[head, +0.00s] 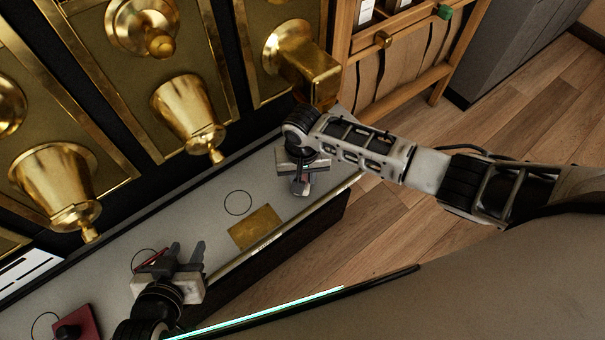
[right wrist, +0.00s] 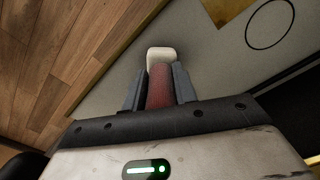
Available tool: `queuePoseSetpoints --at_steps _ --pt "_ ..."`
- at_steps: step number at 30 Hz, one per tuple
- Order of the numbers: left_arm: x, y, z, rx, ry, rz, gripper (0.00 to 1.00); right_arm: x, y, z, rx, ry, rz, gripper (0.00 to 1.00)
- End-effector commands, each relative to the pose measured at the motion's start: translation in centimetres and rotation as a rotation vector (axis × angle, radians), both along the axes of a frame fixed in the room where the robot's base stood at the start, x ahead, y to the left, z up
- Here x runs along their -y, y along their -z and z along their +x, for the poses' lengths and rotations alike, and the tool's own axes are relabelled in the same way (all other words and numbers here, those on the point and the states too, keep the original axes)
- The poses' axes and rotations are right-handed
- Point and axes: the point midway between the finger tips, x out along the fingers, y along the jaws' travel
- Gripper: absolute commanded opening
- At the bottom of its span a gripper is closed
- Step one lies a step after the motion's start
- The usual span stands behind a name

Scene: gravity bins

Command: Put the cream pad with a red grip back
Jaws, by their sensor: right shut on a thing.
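The cream pad (right wrist: 161,54) with its red grip (right wrist: 160,88) shows in the right wrist view. My right gripper (right wrist: 160,90) is shut on the red grip, with a finger on each side. In the head view my right gripper (head: 301,186) is over the right end of the grey shelf (head: 215,222); it hides the pad there. I cannot tell whether the pad touches the shelf. An empty outlined circle (head: 238,203) lies to its left and also shows in the right wrist view (right wrist: 270,24). My left gripper (head: 184,251) is open and empty over the shelf's left part.
A brass plate (head: 255,228) lies by the shelf's front edge. A dark red pad with a black knob (head: 75,325) sits at lower left. Another red item (head: 150,260) is partly hidden by my left gripper. Brass bins with spouts (head: 187,112) overhang the shelf's back. A wooden rack (head: 395,65) stands at right.

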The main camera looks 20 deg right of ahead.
Motion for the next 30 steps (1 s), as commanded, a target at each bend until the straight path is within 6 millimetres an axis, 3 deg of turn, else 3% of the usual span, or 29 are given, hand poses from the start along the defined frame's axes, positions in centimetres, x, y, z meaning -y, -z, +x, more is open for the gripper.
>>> queuePoseSetpoints --at_steps 25,26,27,28,30 --pt "0.0 0.7 0.1 0.001 0.001 0.001 0.36 0.0 1.1 0.0 0.001 0.000 0.000 0.00" --pt "0.0 0.6 0.1 0.002 0.000 0.002 0.36 0.0 1.1 0.0 0.001 0.000 0.000 0.31" --pt "0.0 0.6 0.2 0.003 0.000 0.001 0.36 0.0 1.0 0.0 0.001 0.000 0.000 0.42" --pt "0.0 0.5 0.2 0.004 0.000 0.001 0.36 0.0 1.0 0.0 0.001 0.000 0.000 0.50" --pt "0.0 0.5 0.3 0.007 0.001 0.001 0.36 0.0 1.0 0.0 0.001 0.000 0.000 0.53"
